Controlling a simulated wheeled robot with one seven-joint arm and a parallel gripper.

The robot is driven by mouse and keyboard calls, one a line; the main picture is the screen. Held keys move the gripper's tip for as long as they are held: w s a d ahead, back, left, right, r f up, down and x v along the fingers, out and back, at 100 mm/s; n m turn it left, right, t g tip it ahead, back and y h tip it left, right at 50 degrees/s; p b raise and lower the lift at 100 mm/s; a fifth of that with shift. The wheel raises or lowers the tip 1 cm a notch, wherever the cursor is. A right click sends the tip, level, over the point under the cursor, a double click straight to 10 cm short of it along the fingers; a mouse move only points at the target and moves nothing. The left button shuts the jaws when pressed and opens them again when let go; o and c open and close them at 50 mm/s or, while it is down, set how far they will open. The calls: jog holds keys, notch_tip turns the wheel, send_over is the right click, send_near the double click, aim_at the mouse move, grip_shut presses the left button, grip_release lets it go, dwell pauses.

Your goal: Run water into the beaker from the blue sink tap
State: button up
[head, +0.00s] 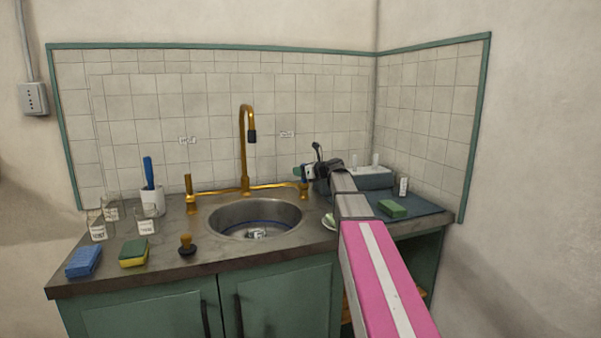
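The round steel sink (232,229) is set in the counter, with a tall brass spout (243,150) behind it. A small clear item with a white label, seemingly the beaker (256,232), is in the basin; its outline is hard to make out. The right tap handle (304,190) is brass with a dark blue part. The left handle (188,188) is brass. My gripper (304,172) is just above the right handle in the picture, at the end of my arm reaching in from the lower right. Its fingers are small and partly hidden, so contact and opening are unclear. No water stream shows.
Several labelled clear beakers (97,226), a white cup with a blue brush (151,198), a blue sponge (84,262), a yellow-green sponge (134,252) and a plunger (187,244) stand left. A grey-blue tray (370,176) and green sponge (392,208) are right.

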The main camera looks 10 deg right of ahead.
jog(key=shift+o, duration=1.2)
jog(key=v, duration=1)
jog(key=shift+s+d, duration=0.25)
jog(key=shift+d, duration=0.05)
